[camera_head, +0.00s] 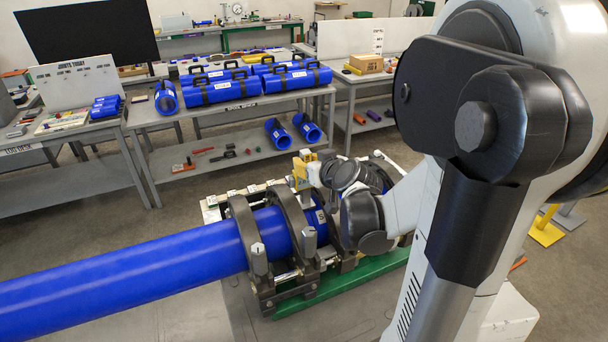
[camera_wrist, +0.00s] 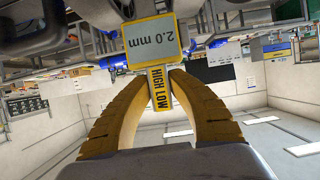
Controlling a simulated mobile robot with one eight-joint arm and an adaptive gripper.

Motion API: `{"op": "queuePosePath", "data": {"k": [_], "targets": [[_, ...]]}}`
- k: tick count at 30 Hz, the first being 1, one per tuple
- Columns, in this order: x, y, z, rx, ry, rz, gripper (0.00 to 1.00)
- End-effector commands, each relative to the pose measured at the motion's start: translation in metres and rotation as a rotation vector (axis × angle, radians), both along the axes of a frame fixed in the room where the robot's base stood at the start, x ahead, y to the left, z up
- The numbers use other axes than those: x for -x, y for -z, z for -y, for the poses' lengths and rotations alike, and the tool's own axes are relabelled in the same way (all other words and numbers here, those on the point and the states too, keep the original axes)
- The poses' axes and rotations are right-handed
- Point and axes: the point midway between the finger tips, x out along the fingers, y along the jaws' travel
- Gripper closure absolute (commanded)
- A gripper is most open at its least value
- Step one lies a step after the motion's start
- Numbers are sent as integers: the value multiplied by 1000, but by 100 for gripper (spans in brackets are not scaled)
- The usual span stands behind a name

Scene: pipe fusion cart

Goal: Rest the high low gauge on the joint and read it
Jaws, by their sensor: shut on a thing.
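My gripper (camera_wrist: 160,78) has two yellow ribbed fingers shut on the handle of the high low gauge (camera_wrist: 153,43). The gauge's yellow-edged grey display reads 2.0 mm, upside down in the wrist view. In the head view my gripper (camera_head: 302,170) is at the far side of the fusion machine, over the clamp area. The long blue pipe (camera_head: 130,265) runs from the lower left into the dark clamp rings (camera_head: 243,240). The joint itself is largely hidden by the rings and my arm. I cannot tell whether the gauge touches the pipe.
The green machine base (camera_head: 335,292) lies under the clamps. Behind it, a grey bench (camera_head: 270,100) holds several blue cased items, with tools on its lower shelf. A grey table (camera_head: 70,128) stands at left. Open floor (camera_head: 105,220) lies between benches and pipe.

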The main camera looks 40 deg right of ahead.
Motion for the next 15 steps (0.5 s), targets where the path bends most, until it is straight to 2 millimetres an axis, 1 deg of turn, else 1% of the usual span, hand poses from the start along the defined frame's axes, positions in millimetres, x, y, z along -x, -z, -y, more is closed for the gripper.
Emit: {"op": "queuePosePath", "data": {"k": [8,11,15], "targets": [[1,2,-1,0,-4,-4,100],[1,-1,-1,0,-3,-4,100],[0,-12,-1,-1,-2,-3,100]]}}
